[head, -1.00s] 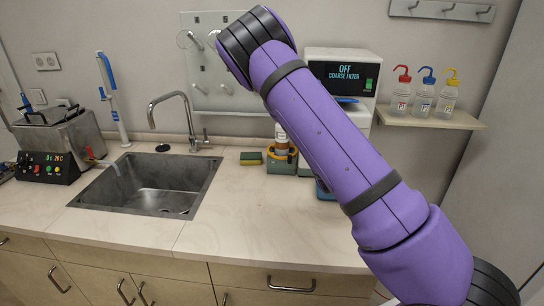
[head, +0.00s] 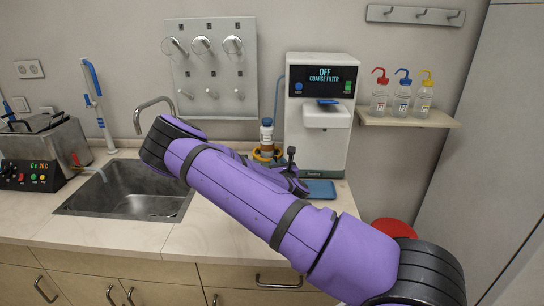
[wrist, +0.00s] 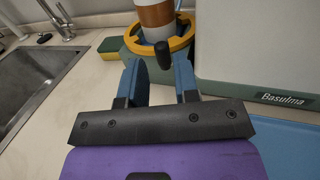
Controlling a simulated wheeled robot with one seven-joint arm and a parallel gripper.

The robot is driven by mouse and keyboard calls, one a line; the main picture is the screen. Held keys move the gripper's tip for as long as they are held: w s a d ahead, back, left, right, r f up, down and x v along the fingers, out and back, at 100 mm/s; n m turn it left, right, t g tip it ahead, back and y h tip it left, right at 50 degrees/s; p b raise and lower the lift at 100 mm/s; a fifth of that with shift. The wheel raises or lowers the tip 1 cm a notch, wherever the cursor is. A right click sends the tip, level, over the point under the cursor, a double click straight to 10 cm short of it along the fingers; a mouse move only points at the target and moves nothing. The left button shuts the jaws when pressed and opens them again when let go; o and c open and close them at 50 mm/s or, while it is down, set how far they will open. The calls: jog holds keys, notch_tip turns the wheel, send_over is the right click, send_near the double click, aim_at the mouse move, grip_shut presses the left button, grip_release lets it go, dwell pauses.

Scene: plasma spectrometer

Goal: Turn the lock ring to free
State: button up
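The yellow lock ring (wrist: 181,38) circles the lower part of a white and brown bottle (wrist: 157,14) on a green base (wrist: 130,59). A dark handle tip (wrist: 162,53) stands at the ring's front. My gripper (wrist: 161,78) has its two blue fingers spread, with nothing seen between them. It is just in front of the ring, with the handle tip in line with the gap. In the head view the ring (head: 267,156) and blue-capped bottle (head: 266,134) show behind my arm, which hides part of the base.
A white machine (head: 322,140) reading "OFF COARSE FILTER" stands right of the ring, with a blue mat (head: 320,189) before it. The sink (head: 120,193) and faucet (wrist: 64,20) are to the left. A yellow-green sponge (wrist: 110,47) lies left of the base.

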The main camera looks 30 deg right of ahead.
aim_at(275, 158)
jog(key=x, duration=0.7)
jog(key=shift+d+f, duration=0.1)
grip_shut()
